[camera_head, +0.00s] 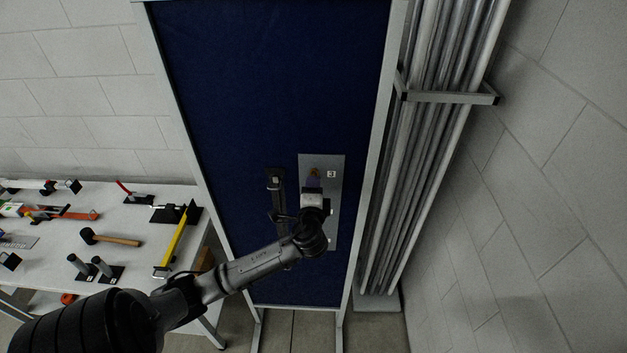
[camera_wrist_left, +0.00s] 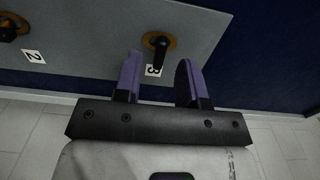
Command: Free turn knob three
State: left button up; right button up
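Knob three is a black handle on an orange-brown round base, beside a "3" label, on a grey plate (camera_head: 336,190). In the left wrist view, knob three (camera_wrist_left: 160,47) points down toward my gripper. In the head view only its orange-brown base (camera_head: 315,172) shows clearly. My left gripper (camera_wrist_left: 159,62) is open, its two purple fingers apart on either side of the knob's line. The knob's free end lies around the gap between the fingertips; contact is not visible. In the head view the left gripper (camera_head: 314,183) is just below the knob. My right gripper is not in view.
Knob two (camera_wrist_left: 10,28) with its "2" label (camera_wrist_left: 33,56) is farther along the plate. The plate is on a blue board (camera_head: 280,80). A dark upright fixture (camera_head: 275,190) is left of the plate. A tool table (camera_head: 110,220) stands left; metal pipes (camera_head: 430,130) stand right.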

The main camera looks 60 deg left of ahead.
pick_arm(q)
jog(key=shift+x, duration=1.05)
jog(key=shift+d, duration=0.1)
grip_shut()
